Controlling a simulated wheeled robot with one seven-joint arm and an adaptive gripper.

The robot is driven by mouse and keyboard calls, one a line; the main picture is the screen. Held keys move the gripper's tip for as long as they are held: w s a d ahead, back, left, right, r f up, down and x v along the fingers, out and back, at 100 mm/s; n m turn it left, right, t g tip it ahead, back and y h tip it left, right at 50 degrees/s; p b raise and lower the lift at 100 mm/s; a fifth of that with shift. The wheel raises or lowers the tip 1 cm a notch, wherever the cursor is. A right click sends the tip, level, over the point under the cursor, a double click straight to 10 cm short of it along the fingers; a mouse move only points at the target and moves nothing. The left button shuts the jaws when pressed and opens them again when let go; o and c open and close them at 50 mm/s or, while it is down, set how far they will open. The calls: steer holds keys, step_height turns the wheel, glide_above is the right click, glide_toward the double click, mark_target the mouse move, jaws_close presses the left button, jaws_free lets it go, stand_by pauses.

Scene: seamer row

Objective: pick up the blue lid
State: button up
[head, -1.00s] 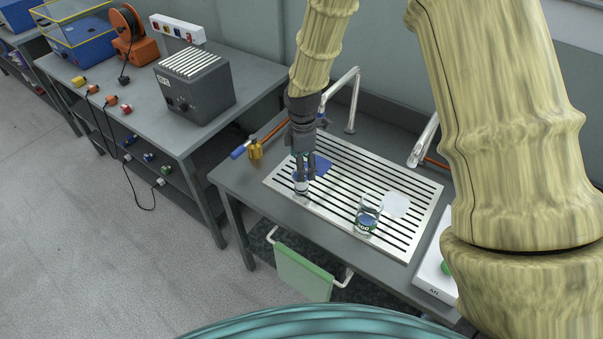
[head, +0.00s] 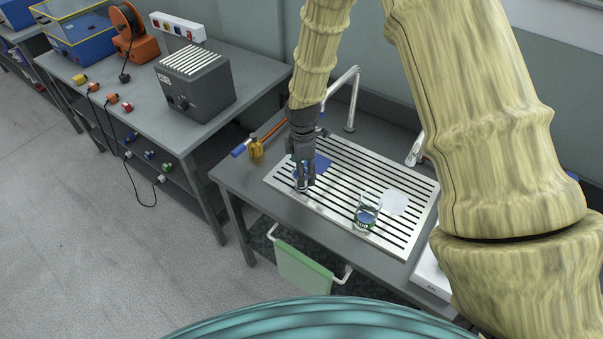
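A flat blue piece, which looks like the blue lid (head: 323,164), lies on the slatted metal rack (head: 408,240) at the rack's back left. My gripper (head: 303,184) points down over the rack's left part, just left and in front of the blue piece, and hides part of it. A small clear jar, partly hidden, stands at the fingertips. The fingers are too small and overlapped to show whether they are open or touch anything.
A glass jar with a green label (head: 365,214) stands on the rack to the right, beside a flat white piece (head: 393,202). Taps rise behind the rack. A green towel (head: 303,272) hangs in front.

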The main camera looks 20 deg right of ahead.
steer(key=shift+f, duration=0.15)
stand_by(0.4)
steer(key=c, duration=0.8)
